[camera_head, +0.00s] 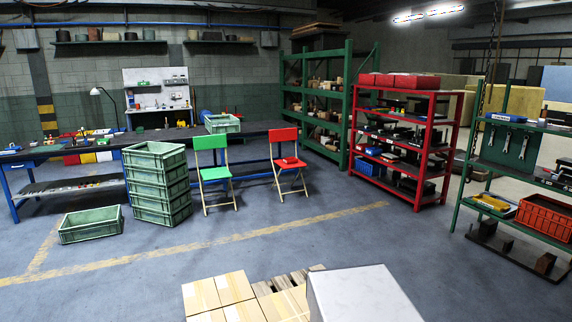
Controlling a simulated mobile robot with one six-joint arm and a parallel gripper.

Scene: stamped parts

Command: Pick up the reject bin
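No bin carries a readable reject label, so I cannot tell for sure which one is the reject bin. An orange-red slatted crate (544,218) sits on the lower shelf of the green rack at the far right. Green crates stand in a tall stack (158,185) on the floor at left. One single green crate (90,225) lies on the floor beside the stack. Another green crate (222,124) is on the long workbench. My gripper is not in view.
Cardboard boxes (217,292) on a wooden pallet (285,281) are close in front. A green chair (212,172) and a red chair (288,158) stand before the workbench (258,128). A red shelf unit (400,140) stands right of centre. The middle floor is clear.

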